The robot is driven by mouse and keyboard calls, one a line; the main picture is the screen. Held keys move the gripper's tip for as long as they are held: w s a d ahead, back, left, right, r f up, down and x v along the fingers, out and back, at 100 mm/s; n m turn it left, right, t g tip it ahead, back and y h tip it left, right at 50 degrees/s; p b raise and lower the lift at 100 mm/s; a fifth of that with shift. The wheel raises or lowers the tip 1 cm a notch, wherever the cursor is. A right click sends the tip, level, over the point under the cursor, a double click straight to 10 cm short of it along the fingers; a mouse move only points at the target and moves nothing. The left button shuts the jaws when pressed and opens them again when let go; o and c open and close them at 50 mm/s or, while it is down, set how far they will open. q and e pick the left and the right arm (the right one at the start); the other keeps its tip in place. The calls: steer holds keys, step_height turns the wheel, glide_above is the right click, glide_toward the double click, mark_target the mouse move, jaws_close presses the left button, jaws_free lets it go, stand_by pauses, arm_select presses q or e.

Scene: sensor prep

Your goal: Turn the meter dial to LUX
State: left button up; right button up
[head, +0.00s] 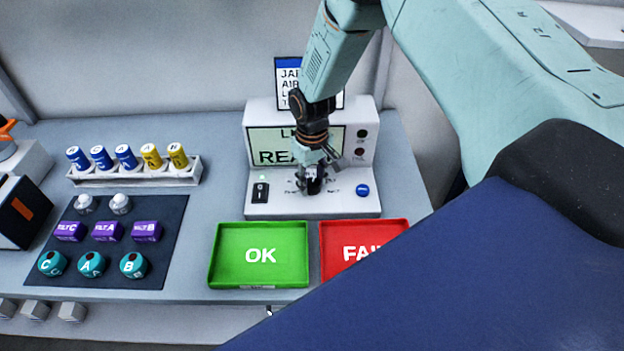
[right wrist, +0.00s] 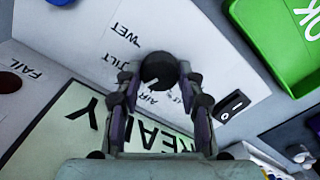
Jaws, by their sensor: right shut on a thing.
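The light meter (head: 288,207) stands at the back of the table, its screen showing an "L..." line partly hidden above "READY". Its black dial (right wrist: 158,68) is on the sloped front panel. In the right wrist view the labels WET, AIR and a partly covered one ending in "LT" are around it; another small label is too unclear to read. A pale pointer line on the dial points toward the lower side, near AIR. My right gripper (head: 314,180) is shut on the dial, a finger on each side. My left gripper is out of view.
A green OK tray (head: 221,278) and a red FAIL tray (head: 330,269) lie in front of the meter. A dark mat (head: 48,279) with several parts and a white rack (head: 136,180) of batteries are at left. A black rocker switch (head: 260,192) and blue button (head: 362,190) flank the dial.

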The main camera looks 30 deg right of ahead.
mark_target(312, 183)
stand_by(0.4)
steer(key=o, duration=1.2)
steer(key=shift+c, duration=0.2)
step_height(312, 183, up, 12)
steer(key=shift+s, duration=0.1)
